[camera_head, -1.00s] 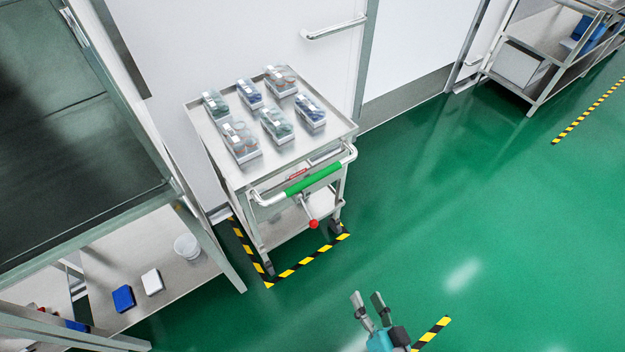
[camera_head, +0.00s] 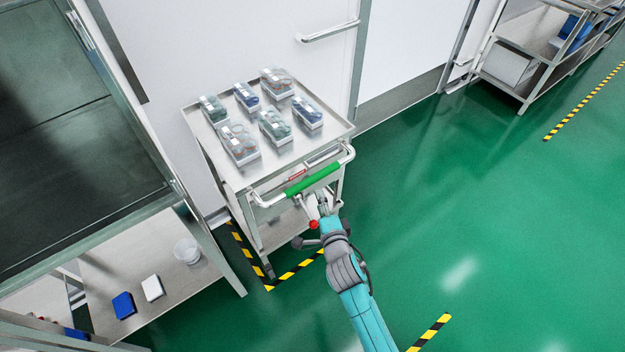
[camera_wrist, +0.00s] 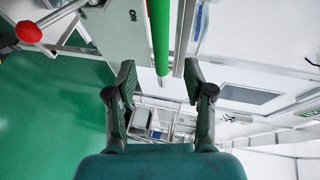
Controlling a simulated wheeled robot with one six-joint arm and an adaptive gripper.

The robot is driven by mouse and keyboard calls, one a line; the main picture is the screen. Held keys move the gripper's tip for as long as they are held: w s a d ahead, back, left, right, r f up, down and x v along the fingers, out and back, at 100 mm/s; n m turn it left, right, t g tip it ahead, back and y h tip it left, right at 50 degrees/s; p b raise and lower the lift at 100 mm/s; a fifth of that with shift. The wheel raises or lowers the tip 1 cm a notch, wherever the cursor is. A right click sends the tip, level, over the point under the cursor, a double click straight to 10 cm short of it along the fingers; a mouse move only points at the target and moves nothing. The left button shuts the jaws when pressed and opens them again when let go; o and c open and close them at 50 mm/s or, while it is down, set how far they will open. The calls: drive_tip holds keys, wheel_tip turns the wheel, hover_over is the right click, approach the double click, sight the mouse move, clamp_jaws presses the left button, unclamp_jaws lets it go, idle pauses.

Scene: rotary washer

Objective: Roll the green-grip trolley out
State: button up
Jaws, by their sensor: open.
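The trolley (camera_head: 222,172) is a steel cart with a push handle whose middle is a green grip (camera_head: 313,179). It stands in a bay marked by yellow-black tape, against the white wall. A lever with a red knob (camera_head: 313,224) sticks out below the handle; the knob also shows at the upper left of the wrist view (camera_wrist: 29,32). My gripper (camera_head: 322,205) is just below and in front of the green grip. In the wrist view my gripper (camera_wrist: 160,85) is open, its fingers apart, with the green grip (camera_wrist: 160,40) lined up between and just beyond them. Contact cannot be told.
Several clear-lidded boxes (camera_head: 240,143) stand on the trolley's top. A steel bench (camera_head: 205,235) is close on the left. A door handle (camera_head: 328,32) is behind. A shelf rack (camera_head: 520,95) stands at the upper right. The green floor (camera_head: 480,220) on the right is clear.

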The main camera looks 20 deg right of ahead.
sight(314, 182)
drive_tip(key=x, duration=1)
drive_tip(key=shift+w+f, duration=0.1)
drive_tip(key=shift+w, duration=0.15)
clamp_jaws()
